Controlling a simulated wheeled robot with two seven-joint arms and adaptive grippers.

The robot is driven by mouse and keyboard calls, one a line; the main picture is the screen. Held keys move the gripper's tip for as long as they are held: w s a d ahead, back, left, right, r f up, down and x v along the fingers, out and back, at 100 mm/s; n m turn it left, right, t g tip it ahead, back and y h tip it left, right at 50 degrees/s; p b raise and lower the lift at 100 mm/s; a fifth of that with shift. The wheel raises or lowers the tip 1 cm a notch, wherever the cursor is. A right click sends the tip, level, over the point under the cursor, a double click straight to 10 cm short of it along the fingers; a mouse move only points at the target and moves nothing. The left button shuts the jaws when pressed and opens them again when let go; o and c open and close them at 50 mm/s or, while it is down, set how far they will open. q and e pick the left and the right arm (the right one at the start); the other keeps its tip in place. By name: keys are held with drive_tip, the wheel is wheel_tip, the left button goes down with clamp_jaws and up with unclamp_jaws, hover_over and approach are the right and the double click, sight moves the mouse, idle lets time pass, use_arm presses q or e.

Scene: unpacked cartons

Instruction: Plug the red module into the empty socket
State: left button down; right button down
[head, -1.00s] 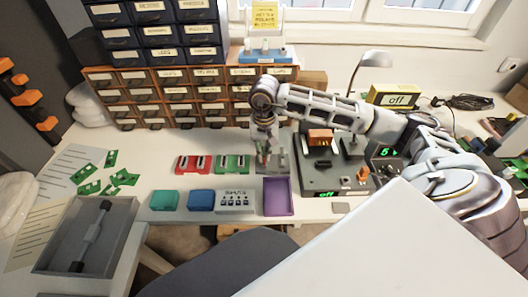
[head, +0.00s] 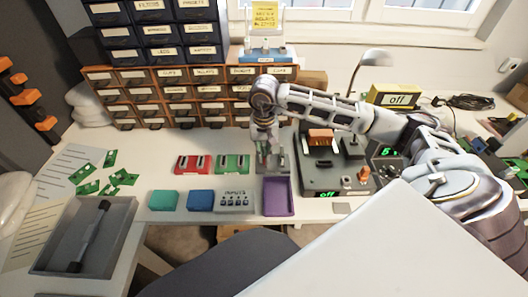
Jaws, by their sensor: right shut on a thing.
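My right gripper (head: 264,157) points down over a small grey plate (head: 281,168) just right of the red and green blocks. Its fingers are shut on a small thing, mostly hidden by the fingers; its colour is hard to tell. A red block (head: 193,164) with dark slots and pale inserts lies to the left, beside a similar green block (head: 232,164). A black unit (head: 325,182) stands to the right, with an orange part (head: 320,138) at its back and a dark slot (head: 323,163) on top. My left gripper is out of view.
A purple tray (head: 279,210), a labelled grey block (head: 234,202), a blue box (head: 200,200) and a teal box (head: 163,201) line the front edge. Drawer cabinets (head: 180,92) stand behind. A lamp (head: 374,57) rises behind the black unit. A grey tray (head: 124,215) is at left.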

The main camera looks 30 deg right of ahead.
sight(264, 150)
drive_tip(key=shift+f, duration=0.1)
drive_tip(key=c, duration=1.5)
unclamp_jaws()
wheel_tip(264, 150, up, 12)
